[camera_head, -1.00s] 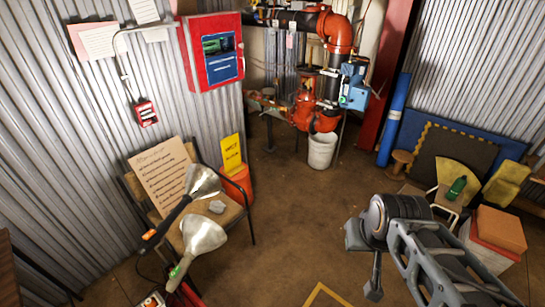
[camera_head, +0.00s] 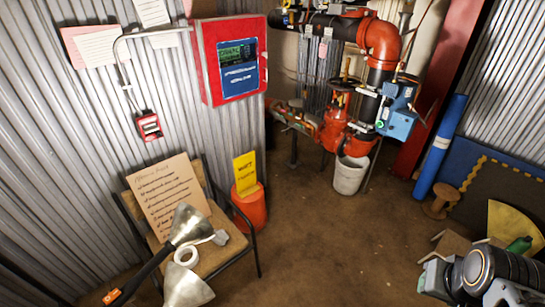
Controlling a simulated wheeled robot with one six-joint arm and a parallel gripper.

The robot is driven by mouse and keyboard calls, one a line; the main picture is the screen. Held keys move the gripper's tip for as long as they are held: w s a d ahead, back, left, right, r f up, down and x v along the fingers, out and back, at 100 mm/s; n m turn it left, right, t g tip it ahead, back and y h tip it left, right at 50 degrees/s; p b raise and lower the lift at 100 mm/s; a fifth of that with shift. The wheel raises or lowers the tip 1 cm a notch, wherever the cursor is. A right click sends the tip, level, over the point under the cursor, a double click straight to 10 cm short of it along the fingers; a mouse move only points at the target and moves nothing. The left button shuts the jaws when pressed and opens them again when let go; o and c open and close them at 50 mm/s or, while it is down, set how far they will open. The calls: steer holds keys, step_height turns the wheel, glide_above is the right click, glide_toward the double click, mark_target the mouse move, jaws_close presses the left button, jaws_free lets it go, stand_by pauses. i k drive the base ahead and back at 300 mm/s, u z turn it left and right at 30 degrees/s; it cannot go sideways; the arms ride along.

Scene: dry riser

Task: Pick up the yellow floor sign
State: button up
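The yellow floor sign (camera_head: 245,173) is a flat yellow panel with dark lettering. Part of my arm shows at the lower right corner, far from the sign. My gripper's fingers are not visible.
Red pipework (camera_head: 338,115) and a white bucket (camera_head: 350,175) stand behind. The brown floor (camera_head: 320,245) in the middle is clear.

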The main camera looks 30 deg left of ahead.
mark_target(244, 166)
steer(key=u, duration=0.1)
steer(key=i, duration=2.05)
steer(key=u, duration=0.7)
steer(key=i, duration=0.95)
steer(key=u, duration=1.75)
steer(key=i, duration=0.85)
steer(key=u, duration=0.75)
